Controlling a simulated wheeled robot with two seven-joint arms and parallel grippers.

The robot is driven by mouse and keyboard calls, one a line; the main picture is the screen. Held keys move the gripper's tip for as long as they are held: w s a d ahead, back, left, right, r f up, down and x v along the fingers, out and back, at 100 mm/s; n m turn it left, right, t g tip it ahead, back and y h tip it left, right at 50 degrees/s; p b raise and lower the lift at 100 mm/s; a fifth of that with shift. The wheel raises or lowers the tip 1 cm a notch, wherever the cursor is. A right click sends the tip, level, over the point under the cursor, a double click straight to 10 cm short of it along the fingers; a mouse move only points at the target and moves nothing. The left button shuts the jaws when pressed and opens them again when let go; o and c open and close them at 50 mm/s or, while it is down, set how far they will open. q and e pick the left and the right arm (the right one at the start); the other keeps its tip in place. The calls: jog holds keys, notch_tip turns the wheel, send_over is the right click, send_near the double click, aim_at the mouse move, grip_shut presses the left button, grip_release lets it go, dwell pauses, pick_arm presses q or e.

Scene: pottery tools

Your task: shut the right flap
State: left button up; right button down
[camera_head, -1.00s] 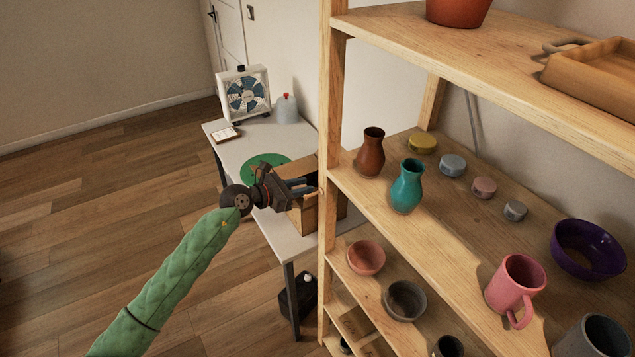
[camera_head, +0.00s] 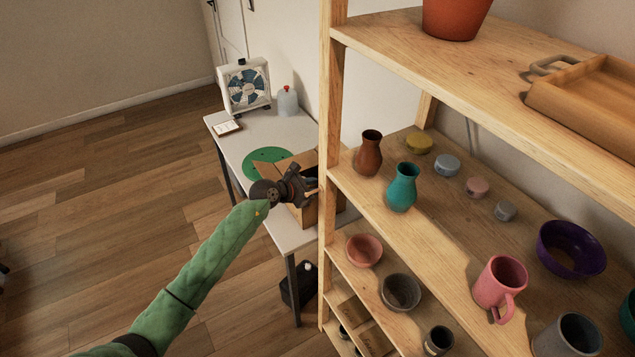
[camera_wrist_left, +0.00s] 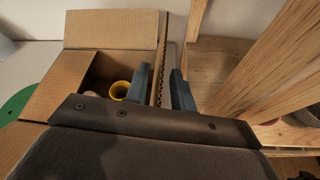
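A brown cardboard box (camera_head: 308,214) stands on the white table, partly hidden behind my left gripper (camera_head: 308,192) and the shelf post. In the left wrist view its back flap (camera_wrist_left: 110,28) and left flap (camera_wrist_left: 62,84) stand open, and a yellow cup (camera_wrist_left: 119,90) is inside. The right flap (camera_wrist_left: 163,62) stands up, seen nearly edge-on with its corrugated edge. My left gripper, also in the left wrist view (camera_wrist_left: 160,72), is open, with its two blue-grey fingers on either side of that flap and gaps showing. My right gripper is not in view.
The wooden shelf's post (camera_head: 330,160) rises close to the right of the box. Vases, bowls and mugs stand on the shelves. A green mat (camera_head: 262,163), a fan (camera_head: 244,88) and a bottle (camera_head: 287,102) are on the table (camera_head: 232,140).

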pick_arm(q)
jog(key=shift+w+d+f, duration=0.1)
jog(key=shift+d, duration=0.05)
grip_shut()
dwell(1.4)
